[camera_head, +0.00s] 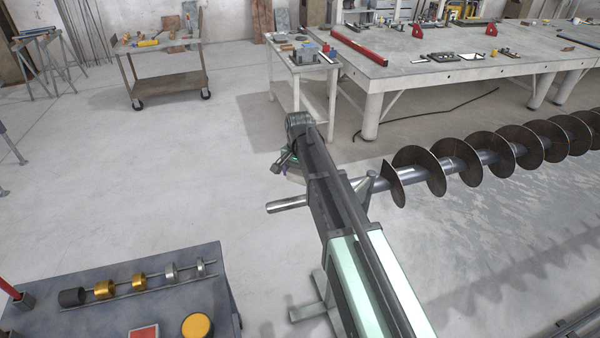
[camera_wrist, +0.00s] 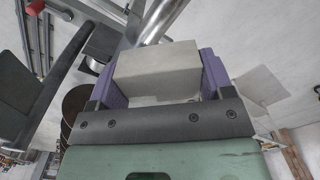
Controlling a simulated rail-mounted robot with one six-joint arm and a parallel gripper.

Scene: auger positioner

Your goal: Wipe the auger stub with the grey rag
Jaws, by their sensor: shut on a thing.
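The auger stub (camera_head: 288,204) is a bare, shiny metal shaft end that sticks out to the left of my arm in the head view. The spiral auger (camera_head: 450,165) runs off to the right. In the wrist view my gripper (camera_wrist: 160,72) has purple jaws, shut on the grey rag (camera_wrist: 155,65), which looks like a folded pale block. A shiny metal shaft (camera_wrist: 163,20) shows just beyond the rag. I cannot tell whether the rag touches it. In the head view my arm hides the rag and most of my gripper.
A dark bench (camera_head: 120,305) with several rings on a rod stands at the lower left. A small white table (camera_head: 300,65) and a large work table (camera_head: 450,62) stand behind. A wheeled cart (camera_head: 165,85) is at the upper left. The floor left of the stub is clear.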

